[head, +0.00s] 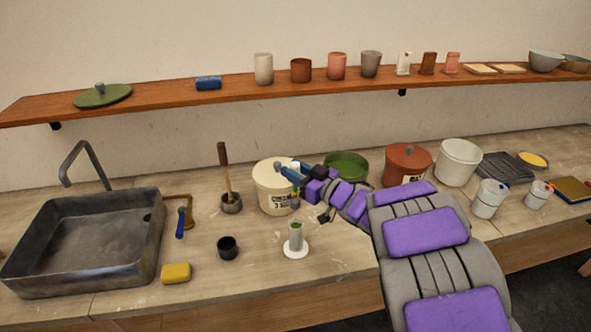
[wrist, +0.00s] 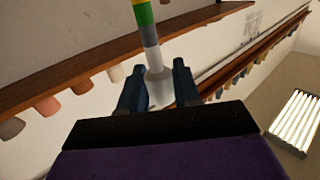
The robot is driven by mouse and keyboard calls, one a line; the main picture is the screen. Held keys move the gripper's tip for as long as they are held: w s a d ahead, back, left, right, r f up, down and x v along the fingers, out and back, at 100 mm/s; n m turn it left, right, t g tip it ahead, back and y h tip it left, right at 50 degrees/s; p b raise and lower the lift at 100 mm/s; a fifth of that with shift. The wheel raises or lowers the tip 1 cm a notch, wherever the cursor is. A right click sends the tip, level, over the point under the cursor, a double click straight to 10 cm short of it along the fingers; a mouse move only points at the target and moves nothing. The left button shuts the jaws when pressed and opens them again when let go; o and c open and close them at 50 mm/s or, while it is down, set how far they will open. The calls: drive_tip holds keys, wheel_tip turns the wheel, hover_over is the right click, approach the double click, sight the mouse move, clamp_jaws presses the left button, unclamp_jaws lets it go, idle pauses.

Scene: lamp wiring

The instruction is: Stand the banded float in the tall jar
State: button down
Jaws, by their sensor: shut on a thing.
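The banded float (head: 295,195) is in my gripper (head: 289,171), in front of the cream bucket. A pale part shows just above the jaws and its small coloured bands hang below them. In the wrist view, the float (wrist: 149,35) has yellow, green, white and grey bands, and a pale wider part between the two blue fingers (wrist: 158,88). The jaws are shut on it. The tall jar (head: 296,241) is a clear narrow cylinder on a round white base, standing upright on the counter below and in front of my gripper. Something greenish shows near its top.
The cream bucket (head: 270,198) stands close behind my gripper. A black cup (head: 228,248) and yellow sponge (head: 176,273) lie left of the jar. A green bowl (head: 346,166) and red-brown lidded pot (head: 407,165) stand to the right.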

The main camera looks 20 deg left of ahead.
drive_tip(key=b, duration=0.5)
hover_over(296, 208)
drive_tip(key=w, duration=0.1)
drive_tip(key=shift+w+a+f, duration=0.1)
drive_tip(key=shift+a+f, duration=0.05)
drive_tip(key=shift+f, duration=1.15)
drive_tip(key=shift+w+a+f, duration=0.1)
drive_tip(key=shift+a+f, duration=0.05)
drive_tip(key=shift+f, duration=1.15)
drive_tip(key=shift+f+b, duration=0.75)
drive_tip(key=shift+f, duration=3.55)
drive_tip(key=c, duration=0.7)
unclamp_jaws()
drive_tip(key=p+v, duration=0.3)
drive_tip(key=v, duration=1.4)
drive_tip(key=shift+s+d+f+p, duration=0.1)
drive_tip(key=shift+s+d+p, duration=0.1)
drive_tip(key=shift+p, duration=0.2)
drive_tip(key=shift+w, duration=0.15)
